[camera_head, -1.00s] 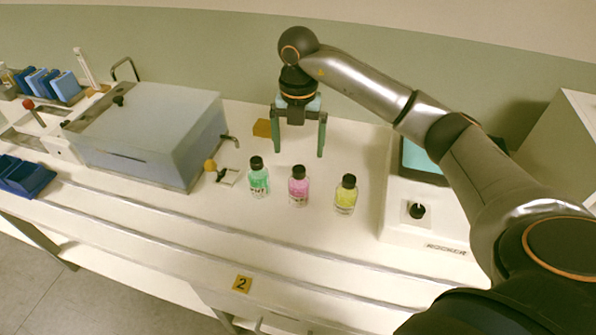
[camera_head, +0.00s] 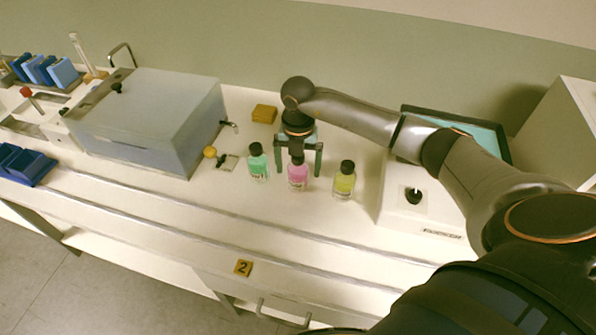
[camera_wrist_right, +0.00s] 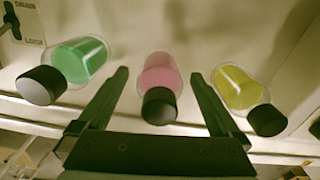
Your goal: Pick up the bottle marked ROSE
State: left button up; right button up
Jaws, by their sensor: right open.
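A pink bottle (camera_head: 298,182) with a black cap stands upright in the middle of a row of three on the bench; its label is too small to read. A green bottle (camera_head: 258,168) stands to its left and a yellow bottle (camera_head: 344,184) to its right, both black-capped. My right gripper (camera_head: 298,169) is open above the pink bottle. In the right wrist view the pink bottle (camera_wrist_right: 159,80) shows between the two fingers, with a gap on both sides. The green bottle (camera_wrist_right: 82,60) and yellow bottle (camera_wrist_right: 240,90) lie outside the fingers. My left gripper is not in view.
A large grey box (camera_head: 150,115) stands on the left and a white device (camera_head: 408,208) with a knob on the right. A yellow-brown block (camera_head: 264,114) lies behind the row. The bench strip in front of the bottles is clear.

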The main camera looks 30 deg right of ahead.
jog(key=shift+f, duration=0.4)
jog(key=shift+c, duration=0.2)
grip_shut()
dwell(0.3)
